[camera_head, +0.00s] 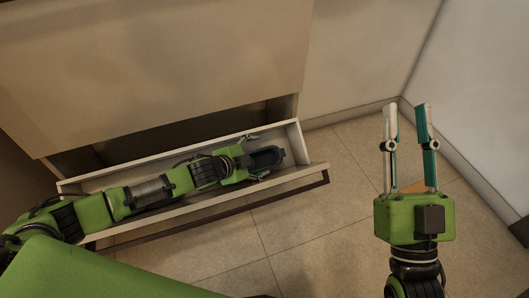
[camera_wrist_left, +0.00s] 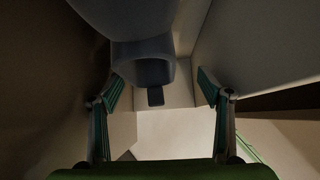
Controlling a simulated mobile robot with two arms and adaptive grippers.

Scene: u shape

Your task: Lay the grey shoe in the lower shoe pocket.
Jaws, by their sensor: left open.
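The lower shoe pocket (camera_head: 301,143) is pulled open, a long pale tray at the foot of the cabinet. The grey shoe (camera_head: 269,156) looks dark and lies inside its right end. My left gripper (camera_head: 257,157) reaches along the pocket to the shoe, its fingers apart. In the left wrist view, the shoe (camera_wrist_left: 145,68) shows ahead between the open fingers (camera_wrist_left: 161,88), and neither finger visibly presses on it. My left arm hides much of the pocket's inside. My right gripper (camera_head: 407,108) is open and empty above the floor at right.
The cabinet's beige front panel (camera_head: 160,70) rises above the pocket. A dark bar (camera_head: 290,197) runs along the pocket's front edge. Bare tiled floor (camera_head: 310,235) lies in front. A pale wall (camera_head: 480,80) stands close to the right of my right gripper.

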